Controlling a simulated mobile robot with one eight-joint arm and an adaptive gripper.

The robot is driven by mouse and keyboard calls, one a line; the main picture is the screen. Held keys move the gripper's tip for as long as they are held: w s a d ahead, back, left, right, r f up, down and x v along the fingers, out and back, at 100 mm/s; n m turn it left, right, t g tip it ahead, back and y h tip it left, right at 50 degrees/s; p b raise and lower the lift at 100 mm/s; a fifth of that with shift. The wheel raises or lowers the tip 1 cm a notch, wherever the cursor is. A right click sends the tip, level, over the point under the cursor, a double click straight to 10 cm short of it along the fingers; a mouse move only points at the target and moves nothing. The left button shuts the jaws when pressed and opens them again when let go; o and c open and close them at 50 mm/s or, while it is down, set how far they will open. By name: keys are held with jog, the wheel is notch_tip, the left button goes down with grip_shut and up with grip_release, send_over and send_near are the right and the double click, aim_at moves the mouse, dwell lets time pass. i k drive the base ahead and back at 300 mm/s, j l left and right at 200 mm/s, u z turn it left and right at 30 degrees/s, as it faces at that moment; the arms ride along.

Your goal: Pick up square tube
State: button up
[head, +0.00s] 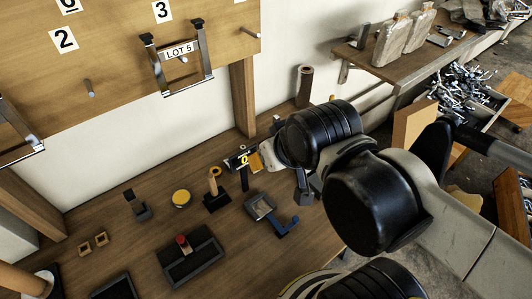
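Two small wooden pieces with square openings lie side by side on the wooden workbench at the left. One is the left piece (84,247), the other the right piece (101,238). They look like short square tubes, but I cannot tell for sure which thing is the square tube. My gripper (243,172) is above the back right part of the bench, well to the right of these pieces and apart from them. It is small and partly hidden by my arm, so its finger opening is unclear.
On the wooden workbench (130,222) stand a black tray with a red knob (190,257), a yellow-topped round tin (181,198), a wooden-handled stamp (214,190), a dark block (136,204) and a blue-handled tool (270,214). A numbered board (120,55) rises behind.

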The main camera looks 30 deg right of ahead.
aim_at(135, 204)
jog(key=j+u, duration=0.2)
jog(key=u, duration=0.2)
jog(key=j+u, duration=0.15)
jog(key=u, duration=0.2)
jog(key=j+u, duration=0.2)
jog(key=u, duration=0.2)
